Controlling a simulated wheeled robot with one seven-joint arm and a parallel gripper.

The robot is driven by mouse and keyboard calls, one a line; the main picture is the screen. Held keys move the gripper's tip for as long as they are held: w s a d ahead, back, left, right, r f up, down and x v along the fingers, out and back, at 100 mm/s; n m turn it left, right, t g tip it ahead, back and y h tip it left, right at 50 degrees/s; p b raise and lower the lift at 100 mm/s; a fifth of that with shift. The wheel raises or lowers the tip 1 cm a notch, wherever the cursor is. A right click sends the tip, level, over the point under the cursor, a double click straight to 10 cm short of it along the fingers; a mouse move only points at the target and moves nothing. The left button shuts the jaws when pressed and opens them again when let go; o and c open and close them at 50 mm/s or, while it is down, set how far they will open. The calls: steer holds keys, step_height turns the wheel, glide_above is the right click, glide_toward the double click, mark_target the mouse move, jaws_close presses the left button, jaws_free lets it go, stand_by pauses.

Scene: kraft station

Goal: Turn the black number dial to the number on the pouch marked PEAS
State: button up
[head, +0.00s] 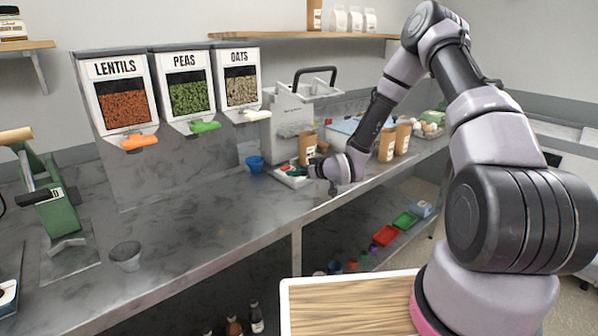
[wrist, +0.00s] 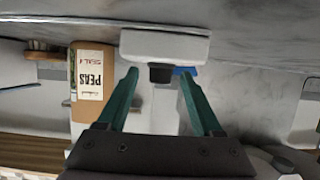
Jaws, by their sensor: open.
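The black number dial (wrist: 160,73) sticks out from a white housing in the wrist view. My gripper (wrist: 157,77) is open, with one green finger on each side of the dial. I cannot tell whether either finger touches it. The brown pouch (wrist: 85,112) marked PEAS stands at left in the wrist view. In the head view, my gripper (head: 299,171) is low at the counter's front, by a brown pouch (head: 307,149). The dial's numbers are not visible.
A grey machine with a black handle (head: 315,72) stands behind my gripper. A blue cup (head: 255,163) is left of it. More brown pouches (head: 387,145) stand to the right. Dispensers for lentils, peas (head: 187,92) and oats are at left.

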steer(key=shift+c, duration=0.4)
jaws_close()
steer(key=shift+a+m+h, duration=0.15)
steer(key=shift+m+h, duration=0.15)
steer(key=shift+h, duration=0.1)
steer(key=shift+s+a+m+t+h, duration=0.1)
steer(key=shift+a+m+t+h, duration=0.1)
steer(key=shift+m+t+h, duration=0.7)
steer(key=m+h, duration=0.4)
steer(key=h, duration=0.1)
steer(key=shift+a+m+t, duration=0.4)
steer(key=m+h, duration=0.1)
steer(key=h, duration=0.1)
steer(key=m+h, duration=0.2)
steer(key=shift+a+r+g, duration=0.1)
steer(key=shift+a+g, duration=0.1)
steer(key=shift+g, duration=0.1)
steer(key=shift+m+g+h, duration=0.9)
steer(key=shift+m+h, duration=1.1)
steer(key=shift+h, duration=0.1)
